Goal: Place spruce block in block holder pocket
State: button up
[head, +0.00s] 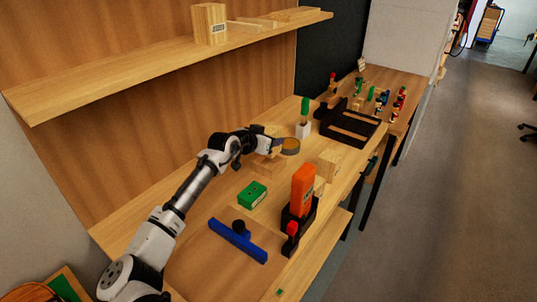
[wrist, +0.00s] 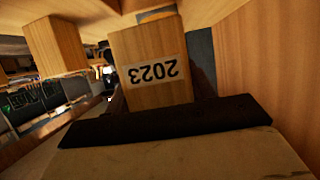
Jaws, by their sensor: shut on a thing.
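The spruce block, pale wood with a white "2023" label, fills the upper middle of the wrist view (wrist: 150,65). The label reads upside down there. In the head view the held block is small and mostly covered by my gripper. A dark bar (wrist: 165,120) crosses the wrist view below the block; my fingertips are hardly visible. I cannot tell for sure which item is the block holder, and no pocket is clear.
A green box (head: 252,195), an orange tool (head: 303,188) and a blue T-shaped tool (head: 238,240) are nearer. A shelf (head: 150,62) overhangs the back of the bench.

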jog(key=shift+f+p, duration=0.6)
jog(key=shift+f, duration=2.4)
jog(key=shift+f, duration=0.1)
jog(key=o, duration=1.1)
jog(key=shift+c, duration=0.2)
jog(key=shift+a, duration=0.1)
jog(key=b+v, duration=0.2)
jog(key=v, duration=1)
jog(key=shift+b, duration=0.4)
